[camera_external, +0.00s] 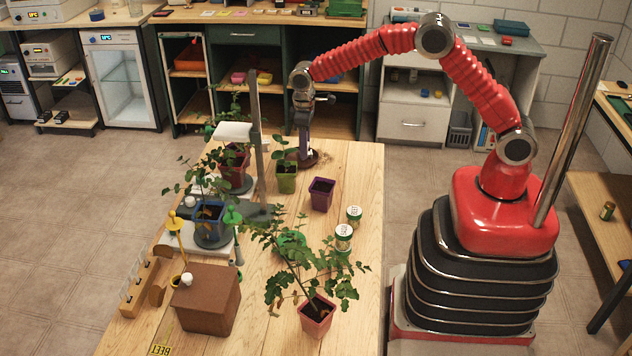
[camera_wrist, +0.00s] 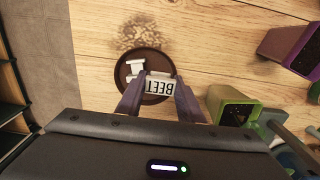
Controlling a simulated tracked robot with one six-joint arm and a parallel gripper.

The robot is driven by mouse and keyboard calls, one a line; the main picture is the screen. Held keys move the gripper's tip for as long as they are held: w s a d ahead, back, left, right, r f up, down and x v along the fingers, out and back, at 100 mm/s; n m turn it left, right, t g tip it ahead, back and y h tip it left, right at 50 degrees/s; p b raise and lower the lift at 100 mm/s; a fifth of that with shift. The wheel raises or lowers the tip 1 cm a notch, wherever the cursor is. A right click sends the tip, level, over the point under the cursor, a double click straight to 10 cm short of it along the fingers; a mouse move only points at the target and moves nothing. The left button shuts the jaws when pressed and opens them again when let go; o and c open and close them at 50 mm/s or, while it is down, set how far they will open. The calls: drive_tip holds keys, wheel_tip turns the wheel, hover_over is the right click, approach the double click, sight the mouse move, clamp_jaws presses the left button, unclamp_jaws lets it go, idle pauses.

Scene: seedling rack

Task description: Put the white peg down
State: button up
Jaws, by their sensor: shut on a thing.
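My gripper (camera_external: 303,150) points down over a dark brown round saucer (camera_external: 315,160) at the far end of the wooden table. In the wrist view its two purple-grey fingers (camera_wrist: 160,95) are shut on a white peg (camera_wrist: 160,84) with BEET printed on it, upside down in the picture. The saucer (camera_wrist: 128,91) shows behind and around the peg. A white T-shaped piece (camera_wrist: 137,68) shows over the saucer just left of the label; I cannot tell whether it belongs to the peg. I cannot tell whether the peg touches the saucer.
A green pot (camera_external: 287,184) with a seedling and a purple pot (camera_external: 321,194) stand near the saucer. A grey stand (camera_external: 256,150) rises to the left. Spilled soil (camera_wrist: 143,30) lies beside the saucer. Jars (camera_external: 343,237) and a brown box (camera_external: 207,297) are nearer the camera. The table's right side is clear.

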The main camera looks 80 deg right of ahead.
drive_tip(key=shift+f, duration=0.6)
drive_tip(key=o, duration=1)
drive_tip(key=shift+o, duration=0.2)
wheel_tip(320, 180, up, 13)
drive_tip(key=shift+r, duration=0.15)
idle(0.6)
